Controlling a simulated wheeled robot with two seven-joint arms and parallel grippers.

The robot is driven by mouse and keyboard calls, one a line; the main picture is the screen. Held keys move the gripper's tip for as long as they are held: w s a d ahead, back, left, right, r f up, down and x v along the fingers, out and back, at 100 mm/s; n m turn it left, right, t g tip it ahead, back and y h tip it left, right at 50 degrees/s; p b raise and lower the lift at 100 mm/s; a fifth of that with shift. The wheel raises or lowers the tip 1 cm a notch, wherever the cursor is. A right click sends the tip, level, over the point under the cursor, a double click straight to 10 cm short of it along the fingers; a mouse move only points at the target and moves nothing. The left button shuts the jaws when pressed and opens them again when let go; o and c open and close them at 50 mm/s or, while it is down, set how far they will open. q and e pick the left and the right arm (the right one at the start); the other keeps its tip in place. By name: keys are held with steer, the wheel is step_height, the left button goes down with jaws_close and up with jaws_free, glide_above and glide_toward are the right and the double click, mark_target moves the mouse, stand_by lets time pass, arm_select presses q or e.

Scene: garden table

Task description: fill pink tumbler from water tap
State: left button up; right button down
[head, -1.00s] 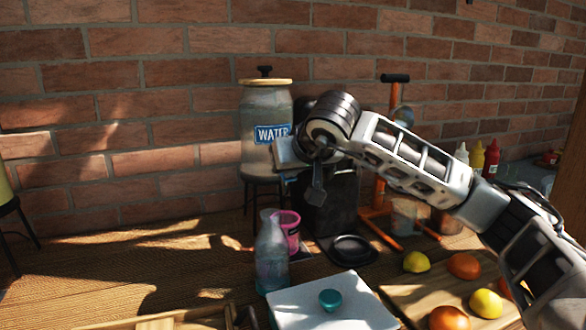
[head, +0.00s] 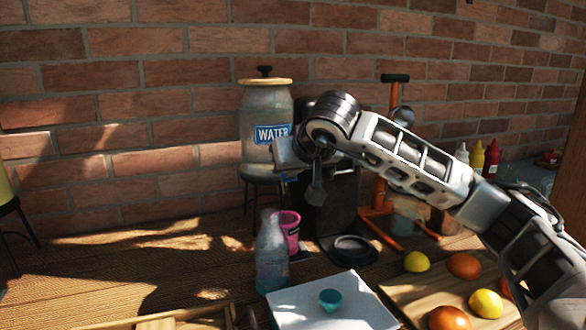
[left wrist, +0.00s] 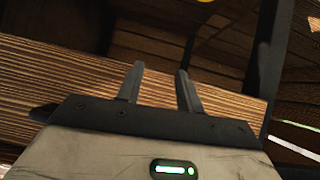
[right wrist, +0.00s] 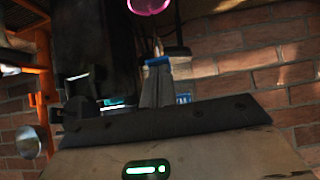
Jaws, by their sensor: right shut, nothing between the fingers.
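The water dispenser (head: 262,105), a jar with a wooden lid and blue WATER label, stands on a dark stand against the brick wall. The pink tumbler (head: 290,222) stands upright in front of it, partly behind a clear bottle; its inside is hidden. Its pink rim (right wrist: 150,4) shows at the top of the right wrist view. My right gripper (right wrist: 157,72) is shut and empty, beside the dispenser's right side. A blue part (right wrist: 181,68) is close to its fingertips; I cannot tell whether they touch. The tap is not clear in the head view. My left gripper (left wrist: 160,70) is open and empty.
The clear bottle (head: 271,262) stands just in front of the tumbler. A black machine (head: 330,205) is right of it. A white board (head: 335,306) with a teal cup (head: 330,299) lies in front. Fruit lies at right. The table's left side is mostly clear.

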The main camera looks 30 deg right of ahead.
arm_select(q)
steer(key=shift+r, duration=0.15)
arm_select(e)
steer(key=shift+r, duration=0.15)
stand_by(0.6)
arm_select(q)
steer(key=shift+r+p, duration=0.6)
steer(key=shift+p, duration=0.2)
arm_select(e)
steer(key=shift+r, duration=0.65)
